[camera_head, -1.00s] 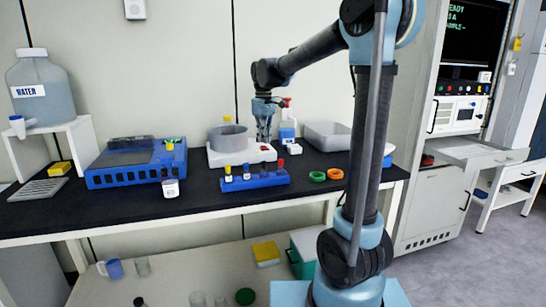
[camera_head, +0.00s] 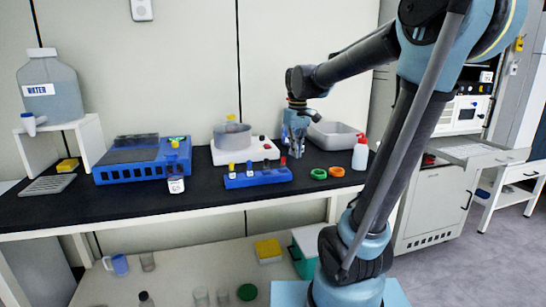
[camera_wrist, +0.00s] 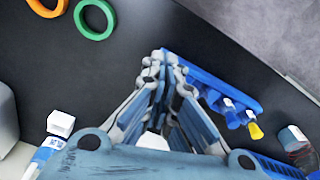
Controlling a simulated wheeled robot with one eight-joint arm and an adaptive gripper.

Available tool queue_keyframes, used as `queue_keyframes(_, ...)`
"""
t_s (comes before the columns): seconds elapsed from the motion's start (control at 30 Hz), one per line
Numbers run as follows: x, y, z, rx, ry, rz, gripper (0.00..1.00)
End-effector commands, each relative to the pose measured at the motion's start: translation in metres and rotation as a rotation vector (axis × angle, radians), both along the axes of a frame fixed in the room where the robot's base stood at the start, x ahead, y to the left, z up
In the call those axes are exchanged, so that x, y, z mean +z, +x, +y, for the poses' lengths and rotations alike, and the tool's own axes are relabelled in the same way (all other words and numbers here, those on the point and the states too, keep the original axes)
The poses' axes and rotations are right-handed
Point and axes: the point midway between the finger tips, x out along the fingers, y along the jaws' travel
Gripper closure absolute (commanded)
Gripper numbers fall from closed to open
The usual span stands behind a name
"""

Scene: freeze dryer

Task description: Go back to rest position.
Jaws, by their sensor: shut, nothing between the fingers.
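My gripper (camera_head: 296,152) hangs from the bent arm above the black bench, just right of the white hot plate. Its fingers are shut and hold nothing; they also show closed together in the wrist view (camera_wrist: 163,58). The blue vial rack (camera_head: 258,179) stands on the bench in front and to the left of the gripper, with several capped vials in it. In the wrist view the blue rack (camera_wrist: 222,88) lies to the right of the fingers.
A pot (camera_head: 231,137) sits on the hot plate (camera_head: 228,156). An orange ring (camera_head: 337,171), a green ring (camera_head: 318,174), a red-topped bottle (camera_head: 360,154) and a grey tub (camera_head: 334,137) are right of the gripper. A blue device (camera_head: 141,164) stands left.

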Motion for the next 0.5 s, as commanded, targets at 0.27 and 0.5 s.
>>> queue_keyframes(0.27,-0.033,-0.069,-0.046,-0.150,0.014,-0.036,1.00)
queue_keyframes(0.5,-0.071,-0.125,-0.076,-0.279,0.026,-0.066,1.00)
